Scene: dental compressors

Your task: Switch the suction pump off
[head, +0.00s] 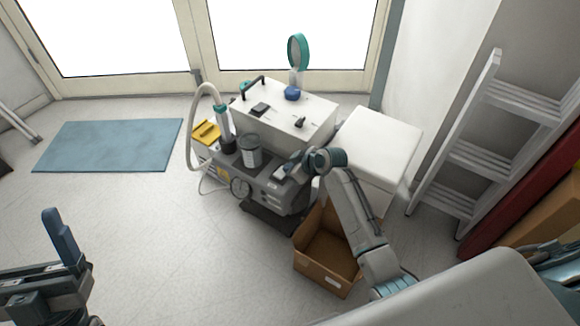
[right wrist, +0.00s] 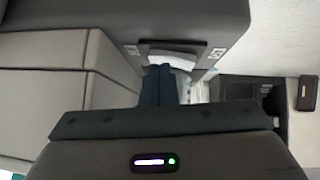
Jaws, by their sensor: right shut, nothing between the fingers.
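A grey machine with a round gauge, a clear jar and a pale hose stands mid-floor in the head view; I take it for the suction pump (head: 268,190). My right gripper (head: 293,166) is at its upper right side and is shut with nothing in it. In the right wrist view the shut fingers (right wrist: 159,85) point at a pale switch-like part (right wrist: 172,56) in a dark frame, with small labels on both sides. The fingers partly cover it. I cannot tell its position or whether they touch. My left gripper (head: 55,265) is at the lower left, its jaw state unclear.
A white-topped box (head: 285,108) with a black switch, a knob and a green-rimmed round part stands behind the pump. A white cabinet (head: 380,143) is to the right, an open cardboard box (head: 325,267) in front. A ladder (head: 480,155) leans at right.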

